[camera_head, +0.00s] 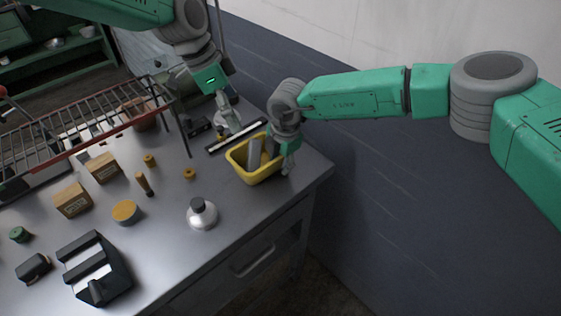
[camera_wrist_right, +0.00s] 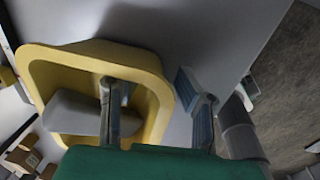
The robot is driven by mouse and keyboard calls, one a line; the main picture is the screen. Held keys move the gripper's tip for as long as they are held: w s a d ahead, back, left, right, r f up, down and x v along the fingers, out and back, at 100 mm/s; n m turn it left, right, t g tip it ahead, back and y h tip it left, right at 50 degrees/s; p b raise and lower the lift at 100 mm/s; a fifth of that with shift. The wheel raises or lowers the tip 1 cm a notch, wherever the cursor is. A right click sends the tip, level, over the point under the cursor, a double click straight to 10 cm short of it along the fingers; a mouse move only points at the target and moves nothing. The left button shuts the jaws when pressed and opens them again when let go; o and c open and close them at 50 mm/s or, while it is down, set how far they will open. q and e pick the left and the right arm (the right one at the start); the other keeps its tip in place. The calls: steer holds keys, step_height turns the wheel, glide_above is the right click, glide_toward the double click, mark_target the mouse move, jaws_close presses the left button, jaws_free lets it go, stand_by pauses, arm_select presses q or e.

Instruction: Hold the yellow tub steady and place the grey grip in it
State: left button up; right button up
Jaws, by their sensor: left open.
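The yellow tub (camera_head: 238,164) stands near the right edge of the metal table; it also shows in the right wrist view (camera_wrist_right: 45,65). The grey grip (camera_head: 254,152) is inside the tub, leaning in the head view; the wrist view shows it as a pale grey block (camera_wrist_right: 75,112). My right gripper (camera_head: 285,160) is at the tub's right wall. In the wrist view its fingers (camera_wrist_right: 155,112) stand apart, one inside the tub and one outside, with the wall between them. My left gripper (camera_head: 231,124) is open and empty, behind and left of the tub.
A dark bar (camera_head: 237,136) lies just behind the tub. A silver round weight (camera_head: 202,214) stands in front of it. A wire rack (camera_head: 80,125), cardboard boxes (camera_head: 72,200) and a black device (camera_head: 95,268) are further left. A wall rises beyond the table's right edge.

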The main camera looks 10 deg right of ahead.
step_height(320, 180, up, 12)
steer(key=s, duration=0.1)
steer(key=shift+d+f, duration=0.15)
steer(key=shift+d, duration=0.3)
